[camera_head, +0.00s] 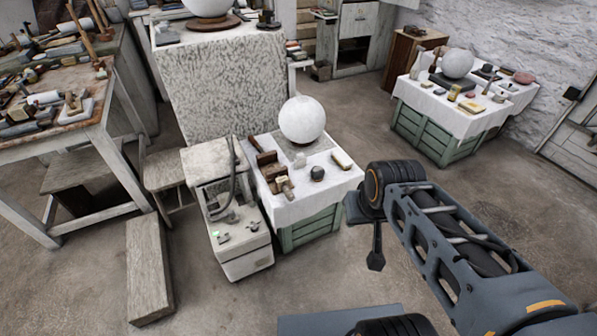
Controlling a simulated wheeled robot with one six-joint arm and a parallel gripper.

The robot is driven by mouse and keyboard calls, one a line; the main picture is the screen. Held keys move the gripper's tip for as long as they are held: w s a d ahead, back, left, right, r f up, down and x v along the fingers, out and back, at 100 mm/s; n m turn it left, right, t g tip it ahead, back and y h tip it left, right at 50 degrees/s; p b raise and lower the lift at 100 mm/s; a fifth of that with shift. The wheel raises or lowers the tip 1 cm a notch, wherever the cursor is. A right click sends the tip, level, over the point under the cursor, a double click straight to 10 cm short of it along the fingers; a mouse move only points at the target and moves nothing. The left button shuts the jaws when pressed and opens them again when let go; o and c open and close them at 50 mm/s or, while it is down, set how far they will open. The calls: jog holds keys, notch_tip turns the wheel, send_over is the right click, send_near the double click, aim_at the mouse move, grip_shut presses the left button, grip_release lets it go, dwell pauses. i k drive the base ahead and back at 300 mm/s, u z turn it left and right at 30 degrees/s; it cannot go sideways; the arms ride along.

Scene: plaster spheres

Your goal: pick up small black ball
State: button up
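A small dark, nearly black ball (317,173) rests on the white cloth of a low green crate table (290,212) in the middle of the view. A large white plaster sphere (302,120) stands behind it on the same cloth. My arm reaches in from the lower right. Its dark end, my gripper (376,261), hangs pointing down, to the right of the crate table and apart from the ball. The fingers are too small and dark to tell whether they are open or shut.
A grey cabinet (232,220) stands against the crate table's left side. A second cloth-covered table (440,120) stands at the back right. Bare floor lies between the two tables.

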aim_at(317, 172)
jog(key=u, duration=0.65)
jog(key=i, duration=1.15)
jog(key=z, duration=0.2)
